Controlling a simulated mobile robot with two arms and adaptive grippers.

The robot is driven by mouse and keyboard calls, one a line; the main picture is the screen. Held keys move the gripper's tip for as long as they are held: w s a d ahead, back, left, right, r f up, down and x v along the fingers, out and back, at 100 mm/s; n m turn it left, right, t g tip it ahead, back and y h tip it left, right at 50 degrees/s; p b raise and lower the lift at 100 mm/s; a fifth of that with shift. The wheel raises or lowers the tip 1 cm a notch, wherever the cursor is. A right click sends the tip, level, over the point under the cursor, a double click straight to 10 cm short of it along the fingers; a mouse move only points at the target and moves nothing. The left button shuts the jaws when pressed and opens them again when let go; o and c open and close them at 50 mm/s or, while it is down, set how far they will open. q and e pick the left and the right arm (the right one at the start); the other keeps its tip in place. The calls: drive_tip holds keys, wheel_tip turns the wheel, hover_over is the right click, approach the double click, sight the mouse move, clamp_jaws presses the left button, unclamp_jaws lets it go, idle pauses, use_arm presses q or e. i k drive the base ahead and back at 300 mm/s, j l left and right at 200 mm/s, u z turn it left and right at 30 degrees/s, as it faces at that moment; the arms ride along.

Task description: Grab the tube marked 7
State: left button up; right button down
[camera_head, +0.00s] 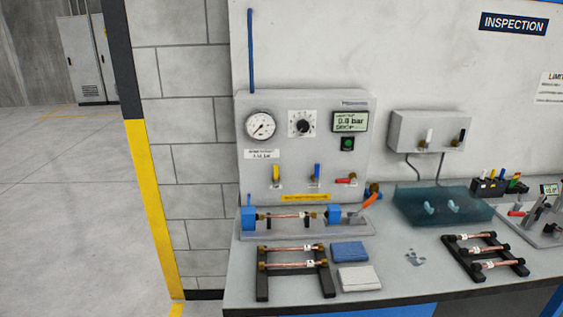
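Several copper tubes with brass ends and small white labels are in view. One tube (287,215) sits between the blue clamps of a test fixture. Two tubes, a rear one (286,248) and a front one (288,265), lie across the black left rack (262,285). Three more, a rear one (472,237), a middle one (478,251) and a front one (490,265), lie on the black right rack (460,262). The label marks are too small to read, so I cannot tell which tube is marked 7. Neither of my grippers is in view.
The grey bench (400,275) has a blue cloth (349,252) and a pale cloth (359,278) beside the left rack. A gauge panel (350,160) stands behind the fixture.

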sight(313, 215)
drive_tip(key=i+l, duration=0.15)
drive_tip(key=l, duration=0.3)
drive_tip(key=i+l+u, duration=0.15)
drive_tip(key=l, duration=0.25)
drive_tip(key=i+l, duration=0.15)
drive_tip(key=l, duration=0.3)
drive_tip(key=i+l+u, duration=0.1)
drive_tip(key=l, duration=0.35)
